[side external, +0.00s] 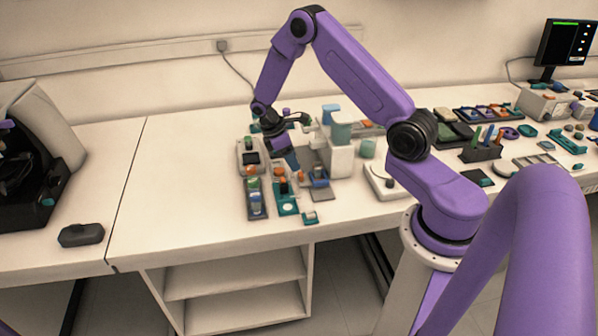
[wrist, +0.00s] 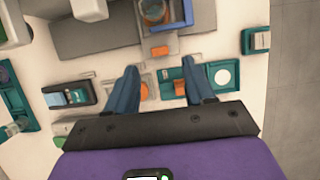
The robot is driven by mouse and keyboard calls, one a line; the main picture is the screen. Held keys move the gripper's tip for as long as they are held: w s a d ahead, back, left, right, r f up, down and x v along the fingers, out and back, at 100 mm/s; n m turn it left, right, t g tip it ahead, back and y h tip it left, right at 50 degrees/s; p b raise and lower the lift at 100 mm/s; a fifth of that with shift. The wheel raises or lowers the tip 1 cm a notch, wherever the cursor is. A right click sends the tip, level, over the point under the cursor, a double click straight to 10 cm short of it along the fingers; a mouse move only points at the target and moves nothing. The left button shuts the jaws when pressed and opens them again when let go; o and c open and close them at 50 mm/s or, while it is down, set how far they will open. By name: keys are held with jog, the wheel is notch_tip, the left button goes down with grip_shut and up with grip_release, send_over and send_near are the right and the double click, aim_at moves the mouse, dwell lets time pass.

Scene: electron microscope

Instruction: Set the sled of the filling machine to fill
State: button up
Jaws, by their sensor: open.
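The filling machine (side external: 343,160) is a white upright body with a blue-topped container, standing on the bench in the side view. In the wrist view, part of it shows as a grey base (wrist: 95,40) at the top left. What looks like its sled (wrist: 172,47) is a grey-blue tray at the top edge, holding a round vessel with orange contents (wrist: 153,12). My gripper (wrist: 159,68) is open, with two blue fingers apart and nothing clearly held between them. In the side view my gripper (side external: 283,145) is just left of the machine, partly hiding it.
Teal and orange parts (wrist: 172,88) lie below and between my fingers. A teal holder with a white disc (wrist: 222,76) is at the right finger. A dark device (wrist: 68,94) lies at left. The bench edge runs along the right of the wrist view.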

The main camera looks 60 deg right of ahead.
aim_at(301, 174)
jog(key=shift+x, duration=3.2)
